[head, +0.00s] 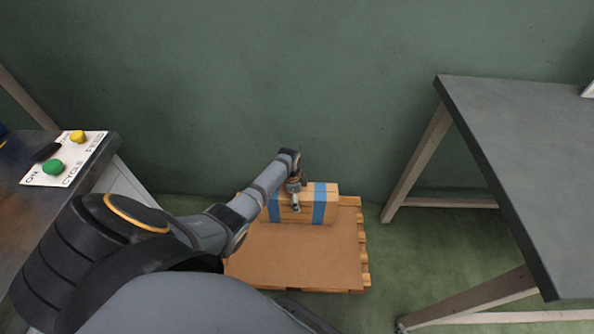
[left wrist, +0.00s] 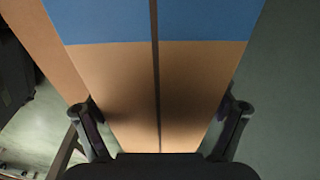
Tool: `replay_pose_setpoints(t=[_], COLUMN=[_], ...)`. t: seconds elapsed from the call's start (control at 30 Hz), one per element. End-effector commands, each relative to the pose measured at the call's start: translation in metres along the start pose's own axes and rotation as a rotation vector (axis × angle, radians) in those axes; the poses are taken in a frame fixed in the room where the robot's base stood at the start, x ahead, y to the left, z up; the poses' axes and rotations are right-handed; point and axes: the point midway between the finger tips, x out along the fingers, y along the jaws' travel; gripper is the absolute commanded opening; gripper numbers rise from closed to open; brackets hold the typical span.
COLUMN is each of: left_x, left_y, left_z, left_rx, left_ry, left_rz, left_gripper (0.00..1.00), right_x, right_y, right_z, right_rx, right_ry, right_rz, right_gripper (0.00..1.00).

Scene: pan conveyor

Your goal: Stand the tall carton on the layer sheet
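The tall carton (head: 331,208) is a tan box with blue bands. It lies on its long side at the back of the pallet, by the wall. The brown layer sheet (head: 300,262) covers the pallet top in front of it. My left gripper (head: 297,198) is at the middle of the carton, between the blue bands. In the left wrist view the carton (left wrist: 185,80) shows a blue band and a dark centre seam, with a finger of my gripper (left wrist: 164,130) against each side. The far finger is hidden in the head view. My right gripper is not in view.
The wooden pallet (head: 365,264) stands on the green floor against the green wall. A grey table (head: 520,130) is at the right. At the left a bench carries a control panel (head: 85,160) with green and yellow buttons. The front of the sheet is bare.

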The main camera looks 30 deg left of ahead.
Motion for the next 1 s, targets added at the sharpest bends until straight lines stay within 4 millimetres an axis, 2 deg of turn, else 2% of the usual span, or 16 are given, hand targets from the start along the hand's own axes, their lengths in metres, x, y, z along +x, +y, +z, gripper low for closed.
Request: replay_pose_setpoints(t=[0.07,0.4,0.5,0.63,0.8,1.0], left_x=[0.000,0.001,-0.005,-0.027,-0.071,-0.108], left_y=[0.000,0.002,0.000,0.001,0.000,0.000], left_z=[0.000,0.001,0.001,0.001,0.001,0.001], left_rx=[0.000,-0.001,-0.001,0.002,0.001,0.000], left_ry=[0.000,-0.002,-0.001,-0.001,-0.002,-0.002], left_rz=[0.000,0.003,0.000,-0.001,-0.003,-0.002], left_gripper=[1.00,1.00,1.00,1.00,1.00,1.00], right_x=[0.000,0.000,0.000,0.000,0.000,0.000], right_y=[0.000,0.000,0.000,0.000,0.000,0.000], right_z=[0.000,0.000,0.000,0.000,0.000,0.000], right_rx=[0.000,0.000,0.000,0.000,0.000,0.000], right_ry=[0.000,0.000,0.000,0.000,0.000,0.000], right_rz=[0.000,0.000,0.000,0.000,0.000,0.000], right_gripper=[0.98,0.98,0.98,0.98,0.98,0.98])
